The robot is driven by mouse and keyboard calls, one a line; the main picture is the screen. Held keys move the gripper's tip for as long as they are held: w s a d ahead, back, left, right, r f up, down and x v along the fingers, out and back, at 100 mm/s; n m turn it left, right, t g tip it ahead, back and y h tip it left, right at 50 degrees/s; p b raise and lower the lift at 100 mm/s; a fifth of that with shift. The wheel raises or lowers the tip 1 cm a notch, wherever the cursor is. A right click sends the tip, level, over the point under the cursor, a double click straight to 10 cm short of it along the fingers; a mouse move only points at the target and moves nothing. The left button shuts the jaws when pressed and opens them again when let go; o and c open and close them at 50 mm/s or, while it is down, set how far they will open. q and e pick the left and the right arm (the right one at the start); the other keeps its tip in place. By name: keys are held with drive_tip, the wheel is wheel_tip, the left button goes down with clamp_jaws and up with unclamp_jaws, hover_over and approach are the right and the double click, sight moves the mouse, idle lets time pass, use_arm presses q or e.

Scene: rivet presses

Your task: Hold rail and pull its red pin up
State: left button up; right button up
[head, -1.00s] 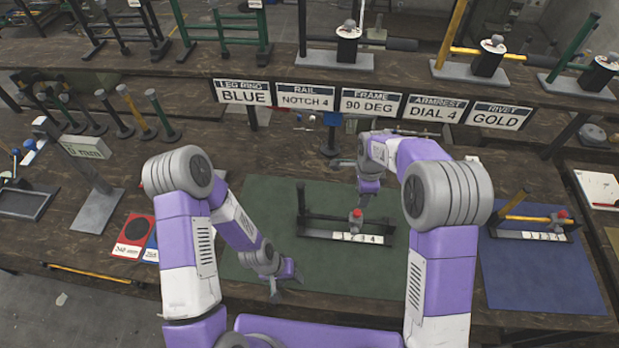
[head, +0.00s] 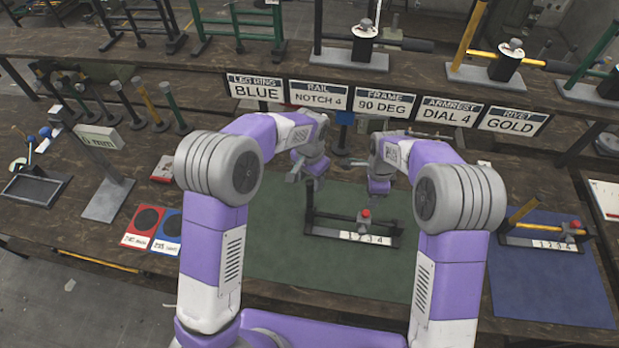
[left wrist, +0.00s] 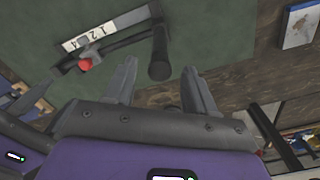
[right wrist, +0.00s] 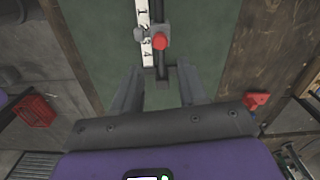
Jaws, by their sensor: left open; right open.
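The black rail (head: 325,231) lies on the green mat, with an upright post (head: 309,200) at its left end and a white numbered strip (head: 367,238) along its front. Its red pin (head: 365,214) stands on a grey slider near the 3 and 4 marks. My left gripper (head: 308,178) is open above the post; in the left wrist view the post's round end (left wrist: 160,70) shows between the fingers, with no visible grip. My right gripper (head: 379,198) is open behind the pin; in the right wrist view the red pin (right wrist: 159,40) is beyond the fingertips.
A second rail with a yellow bar (head: 524,214) lies on the blue mat (head: 540,285) at right. Label signs (head: 385,101) stand behind the grippers. A digital gauge stand (head: 107,198) and red and blue cards are at left. The front of the green mat (head: 320,275) is clear.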

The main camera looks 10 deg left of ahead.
sight(310, 192)
use_arm(q)
drive_tip(key=shift+f, duration=3.6)
